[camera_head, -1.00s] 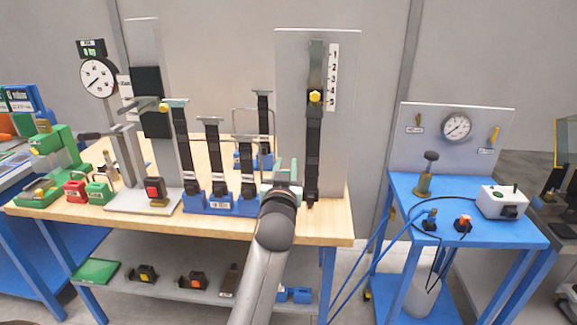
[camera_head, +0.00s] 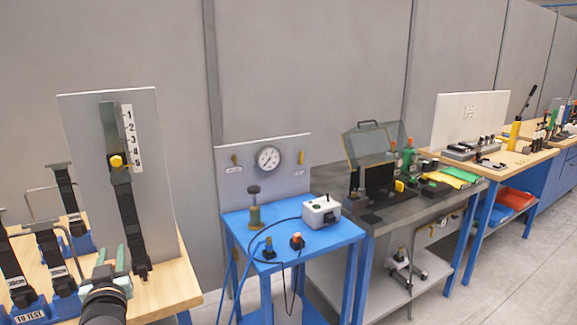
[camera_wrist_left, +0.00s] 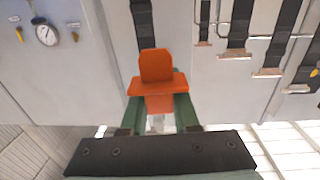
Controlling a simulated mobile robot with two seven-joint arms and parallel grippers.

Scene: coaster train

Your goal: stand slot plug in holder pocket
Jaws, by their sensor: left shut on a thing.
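An orange slot plug (camera_wrist_left: 158,82), with a wide flange and a rounded tab, is between the green fingers of my left gripper (camera_wrist_left: 160,108). The gripper is shut on it. In the head view the left gripper (camera_head: 113,260) is low at the left, in front of the wooden bench by the upright panel; the plug cannot be made out there. On the blue cart stand a small dark and blue fitting (camera_head: 268,250) and an orange-topped one (camera_head: 297,241). I cannot tell which thing holds the holder pocket. My right gripper is not in view.
The grey panel (camera_head: 75,125) carries a black strap and a number scale. Strap pieces stand in a blue rack (camera_head: 28,312) at the left. The blue cart (camera_head: 330,240) also bears a white box (camera_head: 321,211) and a brass post (camera_head: 255,212). A dark bench (camera_head: 460,195) stands farther right.

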